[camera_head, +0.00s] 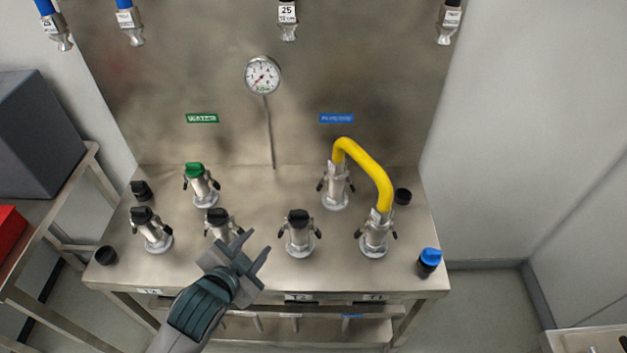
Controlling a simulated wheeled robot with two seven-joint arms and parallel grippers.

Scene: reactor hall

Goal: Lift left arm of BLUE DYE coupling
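The blue label (337,118) on the steel back panel is too small to read surely. Below it stands a metal coupling (336,188) with a dark lever arm on each side; its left arm (321,185) angles down and outward. A bent yellow pipe (365,160) joins this coupling's top to a front-right coupling (375,238). My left gripper (255,252) is open and empty, its fingers spread, in front of the black-capped front coupling (219,222), which it partly hides. It is well left of and nearer than the blue-label coupling. My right gripper is out of view.
Another black-capped coupling (299,232) stands between my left gripper and the yellow pipe. A green-capped coupling (201,186) is at back left, another black-capped one (152,230) at front left. A blue cap (430,260) sits at the bench's right corner. A gauge (263,76) is above.

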